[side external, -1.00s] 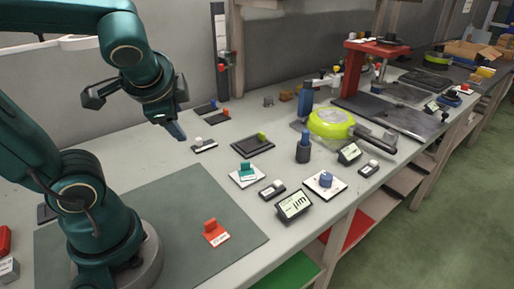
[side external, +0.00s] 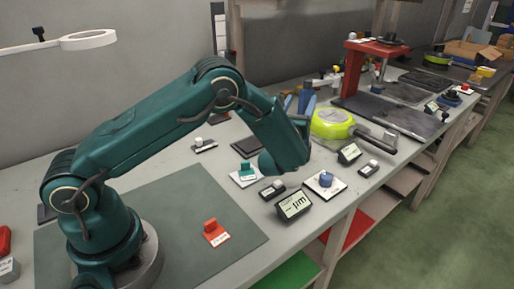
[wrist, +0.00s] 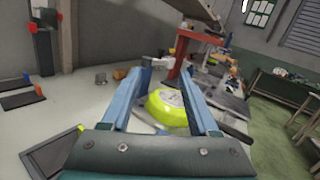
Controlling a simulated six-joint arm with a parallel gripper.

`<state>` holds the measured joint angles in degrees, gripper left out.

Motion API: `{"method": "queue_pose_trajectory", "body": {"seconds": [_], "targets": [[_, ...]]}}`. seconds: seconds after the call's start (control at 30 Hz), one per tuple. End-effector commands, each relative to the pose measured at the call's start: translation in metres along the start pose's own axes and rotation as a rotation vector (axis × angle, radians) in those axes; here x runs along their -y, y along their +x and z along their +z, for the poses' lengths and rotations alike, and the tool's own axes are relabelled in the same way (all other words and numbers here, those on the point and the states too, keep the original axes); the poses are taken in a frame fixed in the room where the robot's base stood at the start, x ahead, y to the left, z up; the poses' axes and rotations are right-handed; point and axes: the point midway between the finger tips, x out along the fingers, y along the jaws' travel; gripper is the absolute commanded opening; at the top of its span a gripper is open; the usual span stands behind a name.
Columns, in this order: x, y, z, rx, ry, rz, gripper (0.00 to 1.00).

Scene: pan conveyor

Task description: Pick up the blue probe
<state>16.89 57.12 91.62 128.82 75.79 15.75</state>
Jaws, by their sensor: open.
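The blue probe, taken as the upright blue body (side external: 304,92) beside the yellow-green pan, is partly hidden behind my wrist and fingers in the side view. In the wrist view its blue top (wrist: 147,61) shows just beyond the left fingertip, with a thin grey arm reaching right. My gripper (wrist: 164,74) is open with nothing between its blue fingers. It points toward the probe and pan. The yellow-green pan (side external: 331,123) lies beyond it and shows between the fingers in the wrist view (wrist: 166,109). I cannot tell whether a finger touches the probe.
A red press stand (side external: 352,70) stands behind the pan. Small displays (side external: 294,205), a blue knob on a white pad (side external: 326,180) and a teal block (side external: 247,170) lie near my forearm. A red block (side external: 211,230) sits on the green mat. The bench's front edge is at right.

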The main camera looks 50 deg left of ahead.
Motion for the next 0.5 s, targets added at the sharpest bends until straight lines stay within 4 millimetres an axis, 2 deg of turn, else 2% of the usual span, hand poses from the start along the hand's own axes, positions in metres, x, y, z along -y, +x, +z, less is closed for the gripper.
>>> {"method": "queue_pose_trajectory", "body": {"seconds": [0.03, 0.1, 0.2, 0.37, 0.5], "targets": [[0.007, -0.005, -0.023, -0.025, 0.042, -0.037, 0.61], [0.011, -0.012, -0.047, -0.055, 0.081, -0.068, 0.61], [0.009, -0.02, -0.07, -0.09, 0.119, -0.08, 0.61], [0.008, -0.024, -0.084, -0.113, 0.142, -0.089, 0.61], [0.01, -0.013, -0.084, -0.112, 0.138, -0.089, 0.61]]}}
